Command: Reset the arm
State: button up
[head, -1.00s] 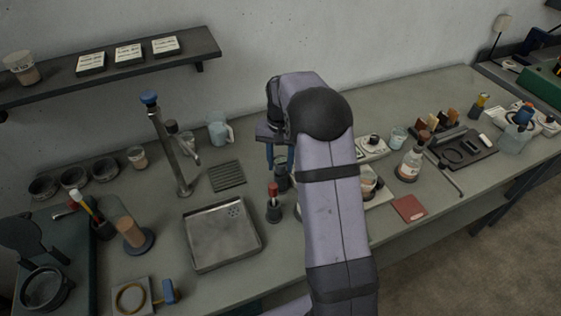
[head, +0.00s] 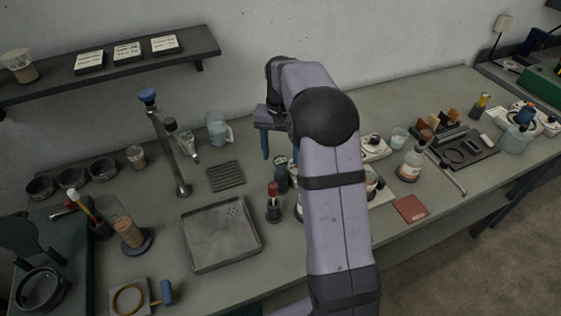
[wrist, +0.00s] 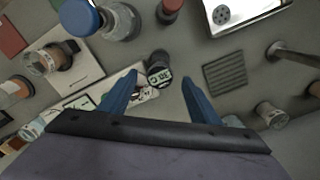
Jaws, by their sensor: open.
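My gripper (wrist: 160,95) shows in the wrist view as two blue fingers spread wide apart, open and holding nothing. In the head view, my gripper (head: 272,146) hangs above the middle of the bench, partly hidden by my arm. A small dark cylinder with a labelled top (wrist: 159,70) stands below and beyond the fingertips in the wrist view, apart from them. The same cylinder (head: 281,175) stands just below the gripper in the head view.
A metal tray (head: 193,245) and a ribbed mat (head: 226,176) lie left of the gripper. A red-topped item (head: 273,205) stands nearby. Bottles and a red pad (head: 411,208) are at right; a shelf (head: 110,70) is on the wall.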

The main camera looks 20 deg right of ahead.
jog(key=shift+r, duration=1.6)
